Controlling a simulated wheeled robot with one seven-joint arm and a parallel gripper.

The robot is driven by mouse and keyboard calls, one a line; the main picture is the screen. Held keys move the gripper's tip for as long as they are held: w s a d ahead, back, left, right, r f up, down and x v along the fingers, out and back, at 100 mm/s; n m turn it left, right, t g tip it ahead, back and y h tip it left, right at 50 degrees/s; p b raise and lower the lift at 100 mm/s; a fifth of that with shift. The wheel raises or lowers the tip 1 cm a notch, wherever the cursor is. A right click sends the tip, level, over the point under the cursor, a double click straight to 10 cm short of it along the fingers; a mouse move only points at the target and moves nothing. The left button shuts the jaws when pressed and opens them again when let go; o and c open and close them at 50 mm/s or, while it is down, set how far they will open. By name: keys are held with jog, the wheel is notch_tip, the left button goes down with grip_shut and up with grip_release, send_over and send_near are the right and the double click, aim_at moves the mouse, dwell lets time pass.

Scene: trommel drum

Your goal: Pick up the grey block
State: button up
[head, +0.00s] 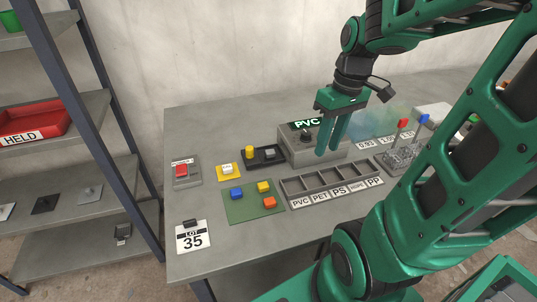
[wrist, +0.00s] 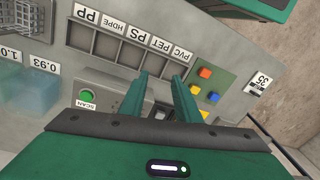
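A small dark grey block (head: 270,153) appears to sit in the black tray (head: 283,160) on the table, beside a yellow peg (head: 249,151). A paler, whitish-grey block (head: 227,169) sits on a yellow pad (head: 235,177) to its left; I cannot tell for certain which is the grey block meant. My gripper (head: 330,151) hangs above the table in front of the PVC-marked box, right of both blocks. In the wrist view my gripper (wrist: 160,76) shows two green fingers apart with nothing held between the tips. The gripper body hides much of the table there.
A green mat (head: 241,212) carries blue, yellow and orange blocks. A labelled sorting tray (head: 284,187) with several empty compartments lies to its right. The PVC box (head: 300,150), translucent blue containers (head: 372,122) and a rack with coloured handles (head: 391,160) stand farther right.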

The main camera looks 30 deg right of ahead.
jog(key=w+f+n+y, duration=0.1)
jog(key=w+n+y, duration=0.1)
jog(key=w+n, duration=0.65)
jog(key=n+y, duration=0.1)
jog(key=n, duration=0.4)
send_near(270, 151)
jog(key=shift+s+d+r+t, duration=0.2)
jog(key=shift+s+d+r, duration=0.15)
jog(key=shift+d+r, duration=0.2)
jog(key=shift+s+d+r+t, duration=0.2)
jog(key=shift+s+d+r, duration=0.2)
jog(key=shift+d, duration=0.15)
jog(key=shift+w+a+f+n, duration=0.15)
jog(key=shift+a+f+n, duration=0.05)
jog(key=shift+f+n, duration=0.1)
jog(key=x, duration=0.4)
jog(key=shift+a+f, duration=0.3)
jog(key=shift+f, duration=0.05)
jog(key=shift+a+x, duration=0.2)
jog(key=shift+x, duration=1.15)
jog(key=shift+a+x, duration=0.15)
jog(key=shift+x, duration=1.15)
jog(key=shift+w+r, duration=0.2)
grip_shut()
